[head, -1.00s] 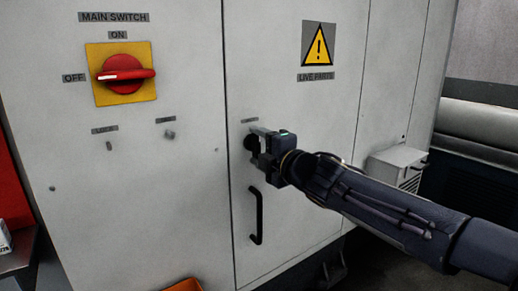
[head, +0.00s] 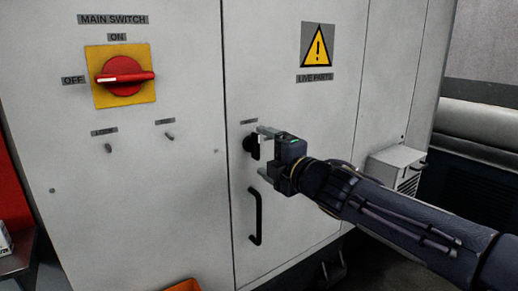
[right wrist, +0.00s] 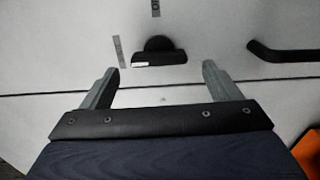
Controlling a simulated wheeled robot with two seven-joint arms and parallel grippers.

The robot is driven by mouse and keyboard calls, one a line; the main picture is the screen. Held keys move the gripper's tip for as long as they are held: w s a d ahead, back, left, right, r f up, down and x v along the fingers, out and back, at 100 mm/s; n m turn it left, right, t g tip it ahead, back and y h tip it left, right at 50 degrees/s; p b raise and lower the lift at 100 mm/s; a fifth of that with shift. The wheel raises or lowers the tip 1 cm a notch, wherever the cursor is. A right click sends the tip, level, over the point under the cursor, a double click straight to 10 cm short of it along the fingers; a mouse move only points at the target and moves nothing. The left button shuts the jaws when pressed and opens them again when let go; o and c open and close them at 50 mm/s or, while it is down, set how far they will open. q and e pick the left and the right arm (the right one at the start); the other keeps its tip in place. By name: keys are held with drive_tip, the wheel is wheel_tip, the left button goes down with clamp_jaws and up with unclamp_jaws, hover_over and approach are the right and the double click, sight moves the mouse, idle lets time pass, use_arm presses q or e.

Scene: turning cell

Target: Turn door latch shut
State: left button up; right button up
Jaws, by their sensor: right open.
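The black door latch (head: 250,145) is a round knob with a bar grip on the grey cabinet door (head: 300,200), below a small label. Its bar stands about upright, along the door seam. In the right wrist view the latch (right wrist: 160,55) lies just beyond and between my fingertips, with a white mark at the bar end nearer the label. My right gripper (head: 264,152) is open and empty, its fingers spread above and below the latch and apart from it. My left gripper is not in view.
A black door handle (head: 256,216) is below the latch. A red main switch (head: 122,76) on a yellow plate and two small knobs are on the left panel. A small grey box (head: 397,165) projects at the right. An orange item shows at the bottom edge.

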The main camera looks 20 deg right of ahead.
drive_tip(key=v, duration=0.4)
drive_tip(key=shift+s+d+p, duration=0.1)
drive_tip(key=shift+s+p, duration=0.2)
drive_tip(key=shift+p, duration=0.1)
drive_tip(key=s+d+f+m+g+h+p, duration=0.2)
drive_tip(key=s+d+f+m+g+h, duration=0.3)
drive_tip(key=s+d+f+m, duration=0.7)
drive_tip(key=s+a+f+m+g+y, duration=0.1)
drive_tip(key=s+a+f+m+g, duration=0.2)
drive_tip(key=s+a+f+m, duration=0.2)
drive_tip(key=s+a+f+m+g+y+p, duration=0.1)
drive_tip(key=s+a+f+m+g, duration=0.2)
drive_tip(key=s, duration=0.8)
wheel_tip(320, 180, down, 3)
drive_tip(key=a+m, duration=0.2)
drive_tip(key=m, duration=0.2)
drive_tip(key=shift+a+y, duration=0.3)
drive_tip(key=shift+s+r, duration=0.1)
